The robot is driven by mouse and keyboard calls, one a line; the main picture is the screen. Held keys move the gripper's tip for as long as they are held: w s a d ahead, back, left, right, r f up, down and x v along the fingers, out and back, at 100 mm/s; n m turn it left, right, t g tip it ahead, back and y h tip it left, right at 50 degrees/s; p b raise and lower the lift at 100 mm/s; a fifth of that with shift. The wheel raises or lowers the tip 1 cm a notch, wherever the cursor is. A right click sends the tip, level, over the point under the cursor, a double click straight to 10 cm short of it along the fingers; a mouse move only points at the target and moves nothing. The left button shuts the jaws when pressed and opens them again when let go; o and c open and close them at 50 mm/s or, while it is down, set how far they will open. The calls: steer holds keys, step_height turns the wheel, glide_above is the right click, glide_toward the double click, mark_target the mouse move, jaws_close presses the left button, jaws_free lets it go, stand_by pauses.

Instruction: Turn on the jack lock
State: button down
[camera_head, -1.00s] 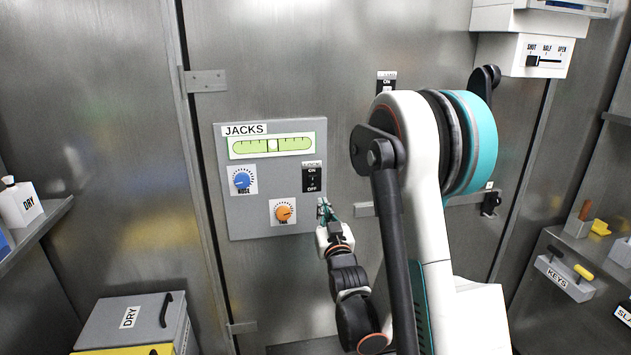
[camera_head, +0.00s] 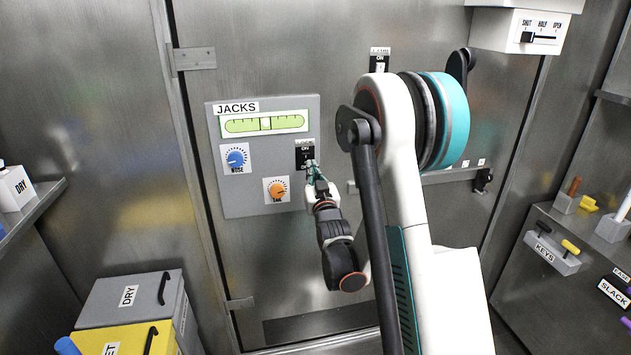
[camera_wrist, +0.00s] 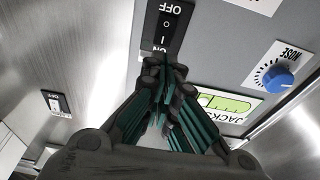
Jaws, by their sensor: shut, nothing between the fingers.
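The jack lock switch (camera_head: 305,150) is a small black ON/OFF rocker on the right side of the grey JACKS panel (camera_head: 240,197). ON is at its top and OFF at its bottom. My gripper (camera_head: 313,168) is shut and empty, with its tips at the switch's lower part in the head view, covering the OFF end. The wrist view shows the switch (camera_wrist: 168,24) upside down, with my closed fingertips (camera_wrist: 165,68) beside its ON end. I cannot tell whether the tips touch it, or which way the rocker is set.
The panel also holds a green level gauge (camera_head: 264,124), a blue NOSE knob (camera_head: 237,158) and an orange knob (camera_head: 277,190). Another ON switch (camera_head: 379,62) is on the wall behind my arm. Grey DRY (camera_head: 128,296) and yellow bins stand at lower left.

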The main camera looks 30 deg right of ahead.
mark_target(306, 159)
steer(key=b+x, duration=0.1)
steer(key=x, duration=0.5)
steer(key=shift+w+d, duration=0.1)
steer(key=shift+w, duration=0.1)
steer(key=shift+r, duration=0.1)
steer(key=shift+w, duration=0.1)
